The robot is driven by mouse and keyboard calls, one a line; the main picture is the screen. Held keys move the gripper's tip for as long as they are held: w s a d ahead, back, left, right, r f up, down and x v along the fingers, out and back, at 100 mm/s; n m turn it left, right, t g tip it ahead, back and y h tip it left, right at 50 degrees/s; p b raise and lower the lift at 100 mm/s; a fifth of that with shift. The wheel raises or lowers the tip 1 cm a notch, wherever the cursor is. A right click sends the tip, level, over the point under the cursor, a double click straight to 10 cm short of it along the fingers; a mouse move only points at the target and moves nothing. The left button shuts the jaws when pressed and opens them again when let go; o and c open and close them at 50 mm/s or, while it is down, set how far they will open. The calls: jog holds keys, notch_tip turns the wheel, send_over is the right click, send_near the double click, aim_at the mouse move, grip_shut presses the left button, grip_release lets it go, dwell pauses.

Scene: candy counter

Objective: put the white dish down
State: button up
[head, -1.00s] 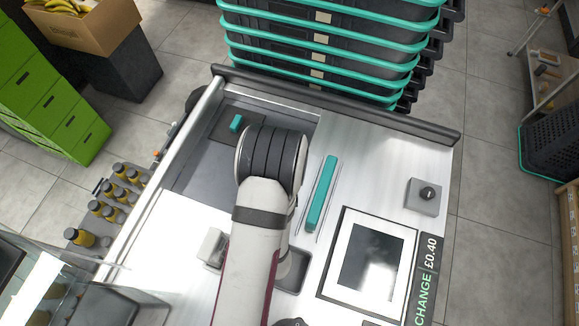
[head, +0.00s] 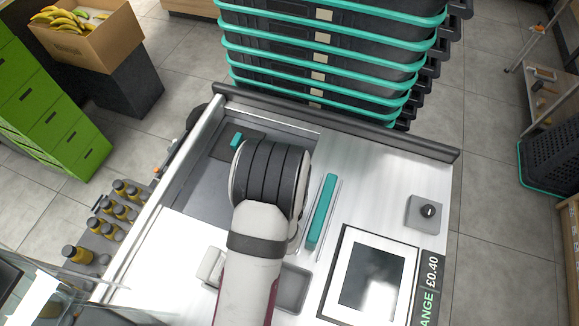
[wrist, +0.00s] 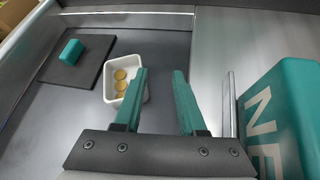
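The white dish (wrist: 109,88) stands upright on the grey sunken surface of the counter in the wrist view, with a few round gold pieces (wrist: 120,75) in it. My gripper (wrist: 160,73) is open, its two teal fingers apart with nothing seen between them. The left finger covers part of the dish's right side; I cannot tell whether it touches. In the head view my arm hides the dish and the fingers.
A dark mat with a teal block (wrist: 71,52) lies left of the dish. A large teal bar (wrist: 285,115) is close on the right. The head view shows a framed screen (head: 372,276), a knob box (head: 427,212), bottles (head: 112,210) and stacked baskets (head: 325,60).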

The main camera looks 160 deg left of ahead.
jog(key=s+a+m, duration=0.1)
jog(key=s+a+r+m+t, duration=0.1)
jog(key=a, duration=0.1)
jog(key=s+a+t, duration=0.1)
jog(key=s, duration=0.1)
jog(key=shift+s+a+r+m, duration=0.1)
jog(key=shift+a+r+m, duration=0.1)
jog(key=shift+r+m, duration=0.15)
jog(key=r+m+t+h, duration=0.1)
jog(key=s+a+r+m+t, duration=0.1)
jog(key=m, duration=0.1)
jog(key=shift+a+h, duration=0.15)
jog(key=shift+h, duration=0.25)
jog(key=w+d+r+m+t+h, duration=0.4)
jog(key=d+r+m+t+h, duration=0.2)
jog(key=d+r+m, duration=0.3)
jog(key=shift+n, duration=0.35)
jog(key=f, duration=0.9)
jog(key=s+f, duration=0.1)
jog(key=f, duration=0.3)
jog(key=shift+s+d+f, duration=0.1)
jog(key=shift+d+f, duration=0.25)
jog(key=shift+d, duration=0.05)
grip_shut()
